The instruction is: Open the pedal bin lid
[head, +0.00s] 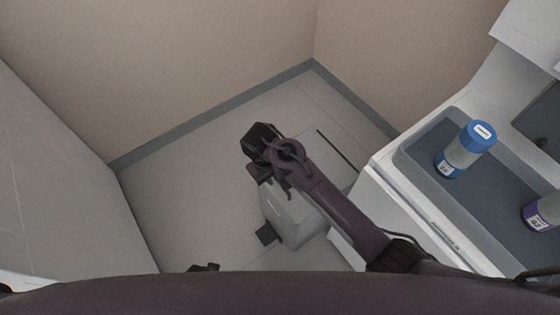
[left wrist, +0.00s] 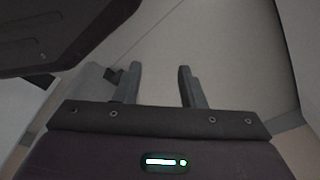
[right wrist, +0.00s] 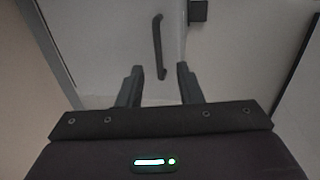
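The grey pedal bin (head: 290,218) stands on the floor by the white cabinet, partly hidden under my right arm. Its dark pedal (head: 267,234) sticks out at the lower left. In the left wrist view a dark pedal-like block (left wrist: 115,75) shows beside the left finger. My right gripper (head: 258,140) hangs over the bin area. Its fingers are apart and empty in the right wrist view (right wrist: 158,82), with a dark bar (right wrist: 158,45) beyond them. My left gripper (left wrist: 160,82) is open and empty. How the lid stands is hard to tell.
A white cabinet (head: 372,208) with a grey tray (head: 440,200) stands on the right. Beige walls meet behind; a light panel (head: 50,180) is on the left. Floor (head: 185,210) left of the bin is clear.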

